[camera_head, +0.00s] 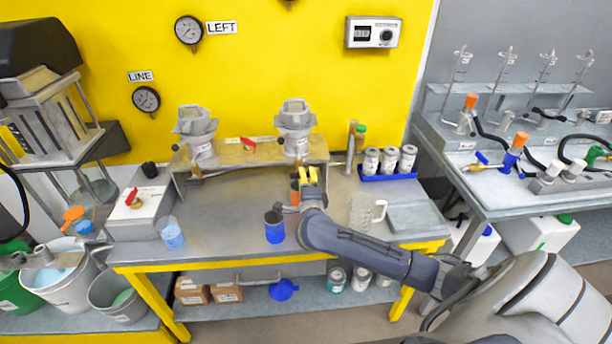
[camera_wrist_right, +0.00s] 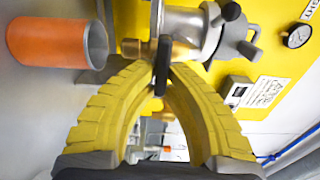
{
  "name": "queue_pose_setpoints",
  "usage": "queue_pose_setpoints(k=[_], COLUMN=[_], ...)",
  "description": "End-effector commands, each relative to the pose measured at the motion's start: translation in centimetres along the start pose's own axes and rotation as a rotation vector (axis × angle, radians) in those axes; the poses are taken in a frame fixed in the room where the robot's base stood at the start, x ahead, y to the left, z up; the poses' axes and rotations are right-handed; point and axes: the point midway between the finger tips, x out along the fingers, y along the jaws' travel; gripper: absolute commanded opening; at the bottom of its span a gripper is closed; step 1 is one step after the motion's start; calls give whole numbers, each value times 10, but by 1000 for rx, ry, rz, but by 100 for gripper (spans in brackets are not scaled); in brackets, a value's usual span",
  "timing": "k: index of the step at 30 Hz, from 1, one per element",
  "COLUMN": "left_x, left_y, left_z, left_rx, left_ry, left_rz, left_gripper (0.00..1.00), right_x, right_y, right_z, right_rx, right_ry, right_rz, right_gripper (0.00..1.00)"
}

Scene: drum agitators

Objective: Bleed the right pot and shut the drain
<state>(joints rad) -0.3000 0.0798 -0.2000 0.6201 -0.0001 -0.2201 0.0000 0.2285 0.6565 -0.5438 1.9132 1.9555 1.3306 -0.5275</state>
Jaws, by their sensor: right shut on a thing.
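The right pot (camera_head: 295,120) is a grey metal filter housing on the raised shelf of the bench; its metal body (camera_wrist_right: 190,30) fills the top of the wrist view. A brass drain fitting (camera_wrist_right: 135,47) sticks out of it. My right gripper (camera_head: 308,176), with yellow ribbed fingers, is at the drain under the right pot. In the wrist view its fingertips (camera_wrist_right: 162,68) are shut on a thin black drain lever (camera_wrist_right: 163,62). An orange cup (camera_wrist_right: 50,42) is beside the drain; in the head view it is partly hidden behind the gripper (camera_head: 294,190). My left gripper is out of view.
The left pot (camera_head: 197,130) shares the shelf, with a red lever (camera_head: 248,143) between. A clear jug (camera_head: 362,213) and a blue tray of jars (camera_head: 388,164) are to the right.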

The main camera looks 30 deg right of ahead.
Motion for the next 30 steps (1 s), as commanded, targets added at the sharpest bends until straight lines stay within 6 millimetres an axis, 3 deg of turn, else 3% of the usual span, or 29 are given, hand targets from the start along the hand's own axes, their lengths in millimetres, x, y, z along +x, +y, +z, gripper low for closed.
queue_pose_setpoints(k=[9, 10, 16, 25, 30], left_x=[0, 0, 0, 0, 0], left_y=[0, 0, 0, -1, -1], left_z=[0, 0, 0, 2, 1], left_rx=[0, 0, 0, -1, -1], left_ry=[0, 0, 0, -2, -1], left_rz=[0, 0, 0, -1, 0], left_gripper=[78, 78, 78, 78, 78], right_x=[0, 0, 0, -3, -22], right_y=[0, 0, 0, 0, 1], right_z=[0, 0, 0, 0, 1], right_rx=[1, 1, 0, 0, 1], right_ry=[1, 1, 0, -1, -2], right_rz=[0, 0, 0, 0, 2], right_gripper=[0, 12, 34, 34, 34])
